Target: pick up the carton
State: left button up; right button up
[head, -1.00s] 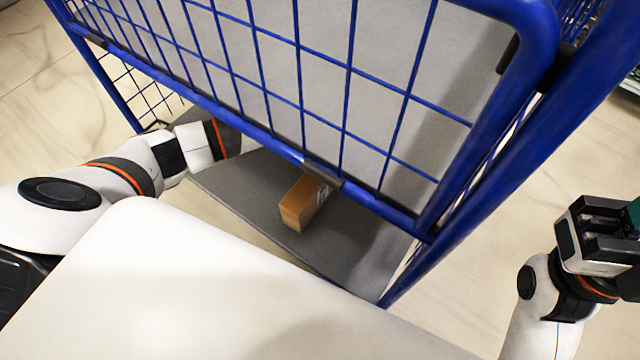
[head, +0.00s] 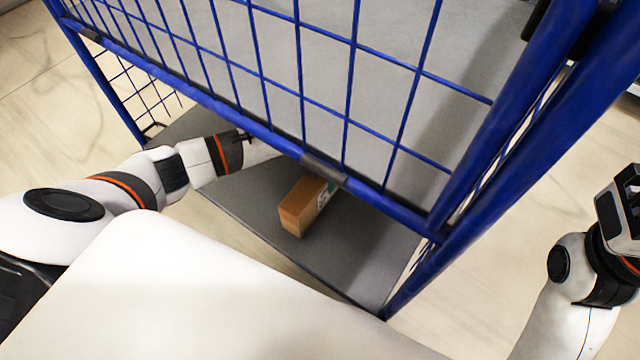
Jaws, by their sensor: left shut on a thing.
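The carton (head: 304,208) is a small brown box on the grey deck of a blue wire cage cart, just below the cart's lower rail. My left arm reaches in from the left, and its wrist passes behind the rail. My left gripper (head: 326,190) is mostly hidden by the rail and mesh; a small teal patch shows at the carton's far right end. It is shut on the carton. I cannot tell whether the carton is clear of the deck. My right gripper (head: 622,208) is at the right edge, partly cut off, far from the carton.
The blue cage cart (head: 437,236) has mesh and thick rails between me and part of its inside. Its grey deck (head: 365,255) is bare around the carton. Pale floor (head: 515,235) is open between the cart and my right arm.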

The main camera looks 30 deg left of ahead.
pick_arm(q)
jog(key=shift+c, duration=1.4)
jog(key=shift+r, duration=0.2)
